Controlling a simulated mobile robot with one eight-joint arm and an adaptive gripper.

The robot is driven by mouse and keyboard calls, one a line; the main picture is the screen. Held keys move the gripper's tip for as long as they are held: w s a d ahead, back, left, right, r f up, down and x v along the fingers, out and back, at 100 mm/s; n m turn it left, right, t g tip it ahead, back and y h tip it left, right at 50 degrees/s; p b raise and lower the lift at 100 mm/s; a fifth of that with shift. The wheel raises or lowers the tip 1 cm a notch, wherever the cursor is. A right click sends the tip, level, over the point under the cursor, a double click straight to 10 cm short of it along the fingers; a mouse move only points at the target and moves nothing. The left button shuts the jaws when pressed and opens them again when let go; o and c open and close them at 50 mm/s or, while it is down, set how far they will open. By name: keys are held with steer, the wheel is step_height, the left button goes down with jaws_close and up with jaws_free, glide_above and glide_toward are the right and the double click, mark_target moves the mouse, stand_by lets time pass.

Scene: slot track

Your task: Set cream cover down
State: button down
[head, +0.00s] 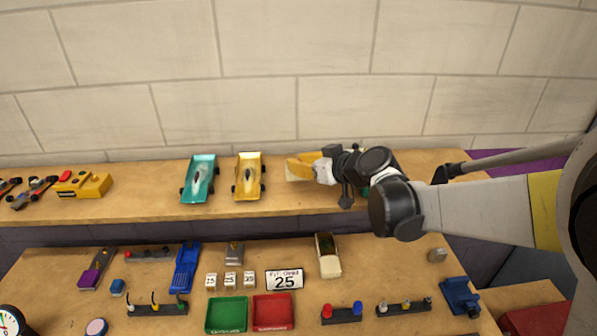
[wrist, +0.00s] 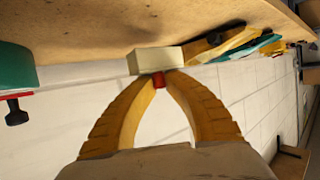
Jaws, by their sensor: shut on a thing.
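My gripper (head: 294,168) reaches in from the right over the upper shelf in the head view, its yellow fingers beside the gold car. In the wrist view my gripper (wrist: 160,80) has its fingertips closed on a small red knob (wrist: 159,80). A cream block, which looks like the cream cover (wrist: 148,63), sits directly at the knob and close to the wooden shelf surface. I cannot tell if it touches the shelf. In the head view the fingers hide most of it.
The gold car (head: 248,177) and teal car (head: 200,179) stand left of my gripper on the upper shelf (head: 140,204). A brick wall stands behind.

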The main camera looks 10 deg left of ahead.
steer(key=shift+f, duration=1.15)
steer(key=shift+f+b, duration=0.25)
steer(key=shift+b, duration=0.1)
steer(key=c, duration=1.5)
jaws_free()
steer(key=shift+o, duration=0.2)
steer(key=shift+r, duration=0.1)
steer(key=shift+r, duration=0.1)
